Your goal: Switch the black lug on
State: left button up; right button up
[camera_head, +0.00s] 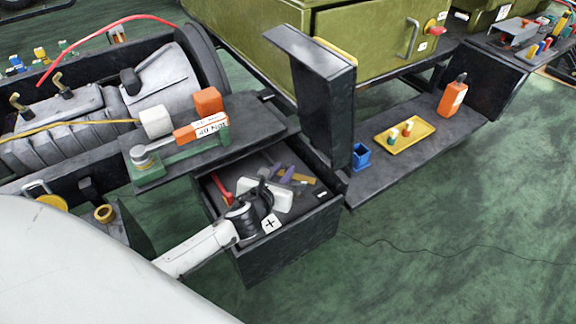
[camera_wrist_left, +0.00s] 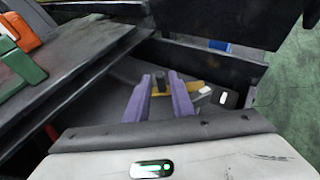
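My left gripper (camera_head: 287,176) reaches down into an open-topped dark box (camera_head: 291,232). Its purple fingers are apart in the left wrist view (camera_wrist_left: 160,97). A small upright black lug (camera_wrist_left: 159,78) stands just beyond and between the fingertips, beside a yellow bar (camera_wrist_left: 193,89). I cannot tell whether the fingers touch it. The yellow bar also shows in the head view (camera_head: 303,179). Which way the lug is set is too small to tell. My right gripper is not in view.
A red piece (camera_head: 222,187) lies at the box's left side. A dark shelf (camera_head: 243,125) overhangs its back left, and a dark post (camera_head: 325,110) rises behind it. A yellow tray (camera_head: 385,141) and blue cup (camera_head: 361,158) stand to the right. Green floor is open at lower right.

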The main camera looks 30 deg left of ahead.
aim_at(287, 166)
pick_arm(q)
jog(key=b+x, duration=0.1)
jog(key=x, duration=0.4)
jog(key=shift+s, duration=0.1)
grip_shut()
